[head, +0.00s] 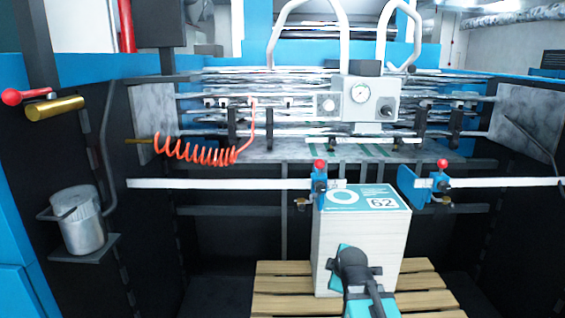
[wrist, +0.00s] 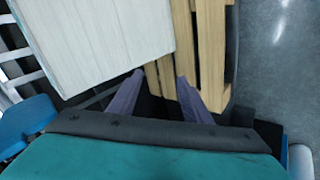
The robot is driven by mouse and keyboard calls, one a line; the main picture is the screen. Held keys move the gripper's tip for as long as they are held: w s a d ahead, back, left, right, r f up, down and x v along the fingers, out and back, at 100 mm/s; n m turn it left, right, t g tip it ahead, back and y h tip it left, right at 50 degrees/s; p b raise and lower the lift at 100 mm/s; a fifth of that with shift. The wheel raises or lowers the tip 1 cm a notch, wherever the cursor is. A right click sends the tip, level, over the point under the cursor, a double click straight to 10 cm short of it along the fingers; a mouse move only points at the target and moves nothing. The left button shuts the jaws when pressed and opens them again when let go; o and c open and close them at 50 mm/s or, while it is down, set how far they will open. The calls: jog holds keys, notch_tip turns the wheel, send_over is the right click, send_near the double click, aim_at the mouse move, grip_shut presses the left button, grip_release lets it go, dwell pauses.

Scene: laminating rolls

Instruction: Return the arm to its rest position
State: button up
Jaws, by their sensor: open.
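My arm shows at the bottom right of the head view, in front of a white block-shaped stack (head: 330,238) with a teal label marked 62 on top. In the wrist view my gripper (wrist: 158,84) has its two dark fingers spread apart, with nothing between them. The side of the white stack (wrist: 100,35) lies beyond and to the left of the fingers there. The fingertips are hidden in the head view.
The stack stands on a wooden pallet (head: 275,285), whose slats also show in the wrist view (wrist: 210,50). Behind is a blue and dark machine with a gauge box (head: 370,98) and an orange coiled hose (head: 200,153). A metal can (head: 80,222) stands at left. Grey floor (wrist: 280,60) is clear.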

jog(key=s+f+m+g, duration=0.2)
jog(key=s+f, duration=0.4)
jog(key=f, duration=0.3)
jog(key=s+f+m+g, duration=0.3)
jog(key=s+f, duration=0.2)
jog(key=f, duration=0.5)
jog(key=s+f+m+g, duration=0.2)
jog(key=s+f, duration=0.4)
jog(key=f, duration=0.3)
jog(key=s+f+m+g, duration=0.3)
jog(key=s+f, duration=0.5)
jog(key=s, duration=0.5)
jog(key=s+f+m+g, duration=0.4)
jog(key=s+f, duration=0.5)
jog(key=s, duration=0.4)
jog(key=shift+s, duration=0.4)
jog(key=shift+d+r, duration=0.1)
